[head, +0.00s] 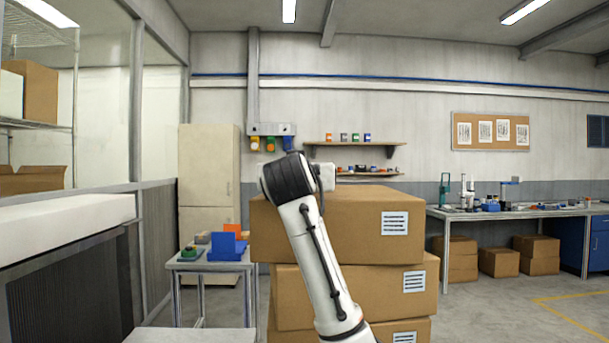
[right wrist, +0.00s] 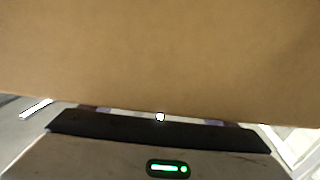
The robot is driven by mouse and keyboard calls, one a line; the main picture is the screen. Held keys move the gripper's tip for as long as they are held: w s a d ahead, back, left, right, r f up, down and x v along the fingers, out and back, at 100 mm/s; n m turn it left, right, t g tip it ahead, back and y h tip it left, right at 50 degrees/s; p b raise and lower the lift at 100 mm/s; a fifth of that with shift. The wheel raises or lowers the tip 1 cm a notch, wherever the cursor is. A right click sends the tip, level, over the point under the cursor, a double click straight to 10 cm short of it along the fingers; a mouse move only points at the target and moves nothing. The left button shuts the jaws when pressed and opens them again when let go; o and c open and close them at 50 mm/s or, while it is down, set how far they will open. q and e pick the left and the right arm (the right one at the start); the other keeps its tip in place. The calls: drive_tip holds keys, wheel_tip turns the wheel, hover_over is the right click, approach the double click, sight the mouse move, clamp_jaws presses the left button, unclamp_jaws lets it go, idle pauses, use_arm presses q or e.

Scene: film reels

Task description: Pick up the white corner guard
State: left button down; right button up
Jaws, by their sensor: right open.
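I cannot make out the white corner guard for sure in either view. My right arm rises from the bottom of the head view in front of a stack of cardboard boxes (head: 350,231), its black joint at the top box's left side. The right gripper's fingers are hidden in the head view. In the right wrist view, my right gripper (right wrist: 160,117) shows as a pale body with a dark bar and a green light. It is open, with a brown cardboard face (right wrist: 160,55) close in front of it. I see nothing held. My left gripper is out of view.
A small table (head: 207,266) with blue and orange pieces stands left of the boxes. A white-topped unit (head: 65,222) fills the left foreground. A long workbench (head: 520,211) with boxes under it is at the right. Open floor (head: 500,310) lies right of the stack.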

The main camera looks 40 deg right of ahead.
drive_tip(key=shift+x, duration=1.45)
drive_tip(key=c, duration=1.1)
drive_tip(key=shift+r, duration=0.1)
